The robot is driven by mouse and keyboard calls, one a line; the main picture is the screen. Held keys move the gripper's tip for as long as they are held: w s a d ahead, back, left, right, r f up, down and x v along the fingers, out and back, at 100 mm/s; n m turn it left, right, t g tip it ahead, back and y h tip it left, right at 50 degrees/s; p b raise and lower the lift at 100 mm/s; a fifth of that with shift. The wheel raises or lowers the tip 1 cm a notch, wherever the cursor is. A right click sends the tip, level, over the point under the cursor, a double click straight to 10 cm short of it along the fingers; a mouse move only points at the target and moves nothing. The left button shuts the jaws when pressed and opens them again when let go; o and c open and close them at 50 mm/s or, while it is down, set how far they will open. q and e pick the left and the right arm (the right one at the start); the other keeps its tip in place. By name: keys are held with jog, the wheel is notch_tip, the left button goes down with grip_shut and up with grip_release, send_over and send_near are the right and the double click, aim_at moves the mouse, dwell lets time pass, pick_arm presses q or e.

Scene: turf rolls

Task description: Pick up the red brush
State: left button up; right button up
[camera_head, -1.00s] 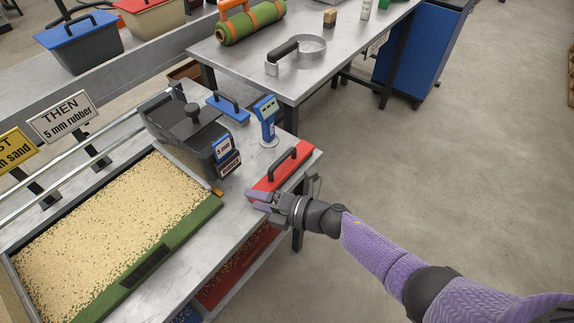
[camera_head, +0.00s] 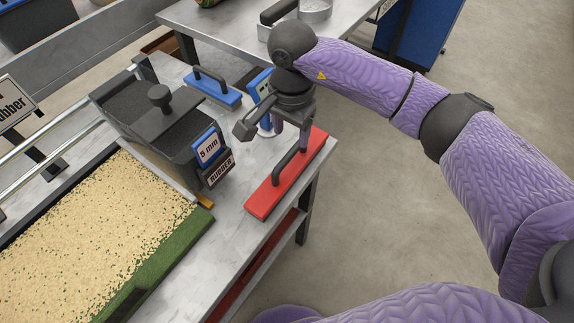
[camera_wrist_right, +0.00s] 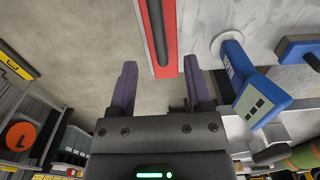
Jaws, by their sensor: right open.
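The red brush (camera_head: 270,192) lies flat near the right edge of the metal table, a red block with a dark bar handle (camera_head: 285,170) along its top. My right gripper (camera_head: 291,137) points down by the brush's far end, partly covering it; contact is unclear. In the right wrist view, the jaws (camera_wrist_right: 160,66) are apart and empty. The end of the red brush (camera_wrist_right: 171,40) and its black handle show beyond, between the two fingers. My left gripper is out of view.
A blue-and-white handheld device (camera_head: 262,90) stands just behind my right gripper. A blue brush (camera_head: 212,88) lies farther back. A dark hopper box (camera_head: 150,125) stands left of the red brush, beside the granule-filled tray (camera_head: 150,268). Open floor lies to the right.

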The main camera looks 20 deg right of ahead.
aim_at(290, 152)
jog(key=f+b, duration=0.1)
jog(key=f, duration=0.5)
jog(key=shift+s+a+f+b, duration=0.1)
jog(key=shift+s+f+b, duration=0.1)
jog(key=shift+f+b, duration=0.15)
jog(key=shift+f, duration=0.15)
jog(key=shift+c, duration=0.5)
jog(key=c, duration=0.7)
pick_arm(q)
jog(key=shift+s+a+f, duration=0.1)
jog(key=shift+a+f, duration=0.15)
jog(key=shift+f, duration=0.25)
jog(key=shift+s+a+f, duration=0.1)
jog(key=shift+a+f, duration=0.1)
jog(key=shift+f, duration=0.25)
pick_arm(e)
grip_shut()
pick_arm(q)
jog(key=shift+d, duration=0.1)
pick_arm(e)
jog(key=shift+w, duration=0.1)
